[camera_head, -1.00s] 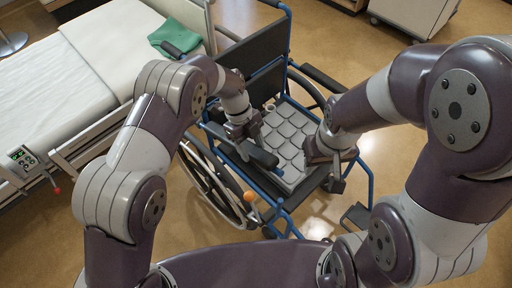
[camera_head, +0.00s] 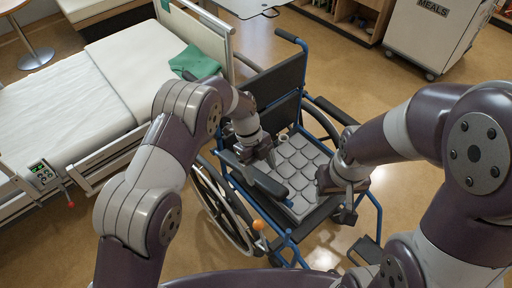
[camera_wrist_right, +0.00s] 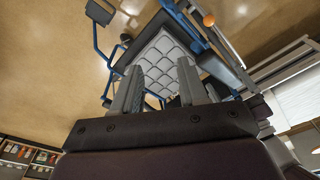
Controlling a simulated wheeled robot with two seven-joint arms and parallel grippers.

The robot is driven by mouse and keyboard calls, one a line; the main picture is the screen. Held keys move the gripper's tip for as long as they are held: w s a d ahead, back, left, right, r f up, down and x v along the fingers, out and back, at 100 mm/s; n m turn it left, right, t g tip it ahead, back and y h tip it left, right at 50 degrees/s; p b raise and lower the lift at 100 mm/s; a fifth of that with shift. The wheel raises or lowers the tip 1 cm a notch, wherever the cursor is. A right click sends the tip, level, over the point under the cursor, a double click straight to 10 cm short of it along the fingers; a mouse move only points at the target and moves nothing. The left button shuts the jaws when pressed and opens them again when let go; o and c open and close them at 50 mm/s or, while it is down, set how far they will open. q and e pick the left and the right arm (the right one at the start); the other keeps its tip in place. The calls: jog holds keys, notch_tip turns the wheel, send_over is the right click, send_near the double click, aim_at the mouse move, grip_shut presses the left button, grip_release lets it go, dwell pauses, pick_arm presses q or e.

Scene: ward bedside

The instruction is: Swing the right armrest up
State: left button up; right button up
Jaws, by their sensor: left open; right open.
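The wheelchair has a blue frame, dark backrest (camera_head: 275,88) and grey quilted cushion (camera_head: 300,165). Its picture-left armrest (camera_head: 262,181) is a dark pad, lying roughly level beside the cushion. The picture-right armrest (camera_head: 336,111) is also down, partly behind my right arm. My left gripper (camera_head: 270,158) is open above the cushion's left side, close to the picture-left armrest; contact is unclear. My right gripper (camera_head: 343,200) is at the cushion's right front. In the right wrist view its two fingers (camera_wrist_right: 158,88) are apart and empty, with the cushion (camera_wrist_right: 168,58) beyond them.
An orange knob (camera_head: 259,224) is by the left wheel (camera_head: 222,205). A bed (camera_head: 65,100) with a green cloth (camera_head: 194,63) stands at left. A meals cart (camera_head: 430,38) stands at back right. Open floor lies right of the wheelchair.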

pick_arm(q)
jog(key=p+v, duration=0.9)
jog(key=shift+r+p, duration=0.25)
jog(key=shift+p, duration=0.15)
